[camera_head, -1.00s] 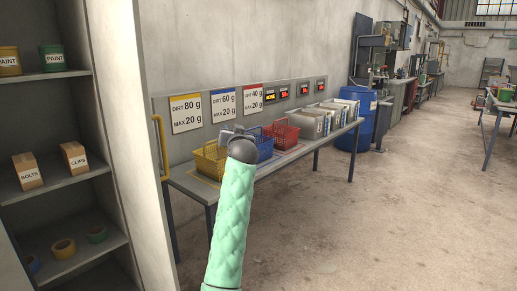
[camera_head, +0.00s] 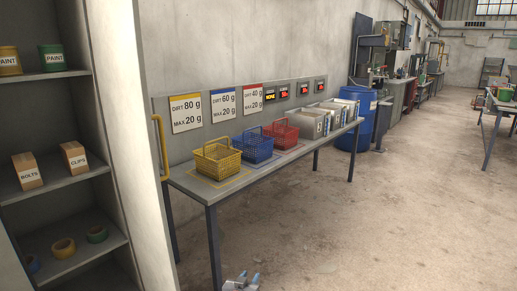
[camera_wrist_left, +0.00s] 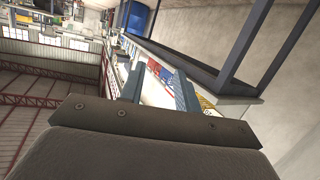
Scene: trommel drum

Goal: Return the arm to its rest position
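My left gripper (camera_head: 241,282) shows only as a small piece at the bottom edge of the head view, low in front of the table. In the left wrist view its two fingers (camera_wrist_left: 160,88) stand apart with nothing held between them. That view is tilted, with the roof on the left and the table on the right. The rest of the left arm is out of the head view. My right gripper is in neither view.
A long table (camera_head: 186,182) along the wall holds a yellow basket (camera_head: 217,162), a blue basket (camera_head: 252,147), a red basket (camera_head: 281,133) and grey bins (camera_head: 313,124). A shelf unit (camera_head: 75,183) stands left. A blue barrel (camera_head: 357,128) is beyond.

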